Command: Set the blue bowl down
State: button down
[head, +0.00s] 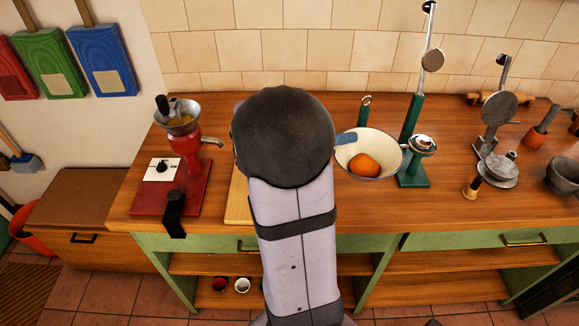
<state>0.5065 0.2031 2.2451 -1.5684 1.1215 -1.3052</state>
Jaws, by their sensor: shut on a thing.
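My arm crosses the middle of the counter, and its dark rounded joint hides what is behind it. My gripper does not show, so I cannot see what it holds. No whole blue bowl is visible. A small blue piece (346,138) sticks out to the right of the dark joint, over the left rim of a cream bowl (356,169). I cannot tell whether it belongs to the blue bowl or to something else. An orange round fruit (364,164) lies in the cream bowl, which is on the wooden counter.
A red grinder (185,148) stands left on the wooden counter (285,216). A wooden board (238,203) is partly hidden by my arm. A green lever device (411,150) stands close right of the cream bowl. Grey metal devices (497,125) and a dark mortar (562,177) are farther right.

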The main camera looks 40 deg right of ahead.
jog(key=shift+w+a+r+n+t+p, duration=1.25)
jog(key=shift+w+a+r, duration=1.6)
jog(key=shift+w+a, duration=1.65)
jog(key=shift+w+a+r+n+t+p, duration=1.2)
jog(key=shift+w+a+r, duration=1.6)
jog(key=shift+w+a, duration=1.6)
jog(key=f, duration=0.6)
jog(key=f+p, duration=0.1)
jog(key=f, duration=0.5)
jog(key=f+p, duration=0.1)
jog(key=f, duration=0.5)
jog(key=shift+w+d+f, duration=0.1)
jog(key=shift+w+d, duration=0.15)
jog(key=shift+w, duration=0.05)
jog(key=c, duration=1.8)
grip_release()
jog(key=shift+c, duration=0.2)
